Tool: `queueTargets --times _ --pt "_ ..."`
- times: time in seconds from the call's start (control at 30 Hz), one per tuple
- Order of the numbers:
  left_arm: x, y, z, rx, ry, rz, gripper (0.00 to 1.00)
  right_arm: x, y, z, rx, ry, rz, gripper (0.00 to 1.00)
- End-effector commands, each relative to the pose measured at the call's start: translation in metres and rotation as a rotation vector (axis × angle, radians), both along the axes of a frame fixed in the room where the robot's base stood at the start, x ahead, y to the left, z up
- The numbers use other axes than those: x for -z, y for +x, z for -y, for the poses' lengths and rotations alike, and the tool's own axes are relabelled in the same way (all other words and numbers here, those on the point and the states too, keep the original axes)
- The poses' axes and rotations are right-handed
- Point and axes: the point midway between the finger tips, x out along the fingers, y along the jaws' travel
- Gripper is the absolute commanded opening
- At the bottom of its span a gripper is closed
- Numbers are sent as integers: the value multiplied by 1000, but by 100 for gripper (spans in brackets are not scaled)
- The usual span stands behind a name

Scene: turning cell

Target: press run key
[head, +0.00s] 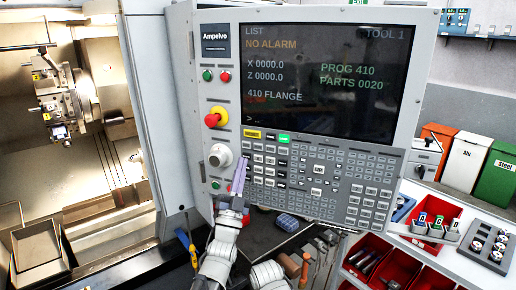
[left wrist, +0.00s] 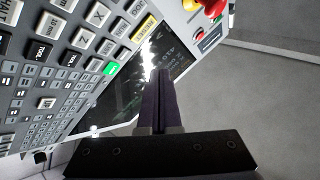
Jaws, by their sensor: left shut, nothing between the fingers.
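The machine's control panel (head: 318,178) fills the middle of the head view, its many grey keys under a dark screen (head: 325,80). One green key (head: 284,138) sits in the top key row, right of a yellow key (head: 252,134). In the left wrist view the green key (left wrist: 111,68) and yellow key (left wrist: 145,27) show left of the fingers. Contact cannot be told. My right gripper is out of view.
Left of the keys are a red emergency knob (head: 215,117), a white dial (head: 220,156) and small green and red buttons. The open lathe stands at left. Red bins (head: 368,255) and a tool tray (head: 487,246) lie lower right.

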Motion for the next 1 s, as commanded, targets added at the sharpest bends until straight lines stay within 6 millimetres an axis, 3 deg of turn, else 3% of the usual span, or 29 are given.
queueTargets --times 0.5,1.0 --pt "0 62 27 0 -1 -1 0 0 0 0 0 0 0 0" --pt "0 69 31 0 -1 -1 0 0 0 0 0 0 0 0"
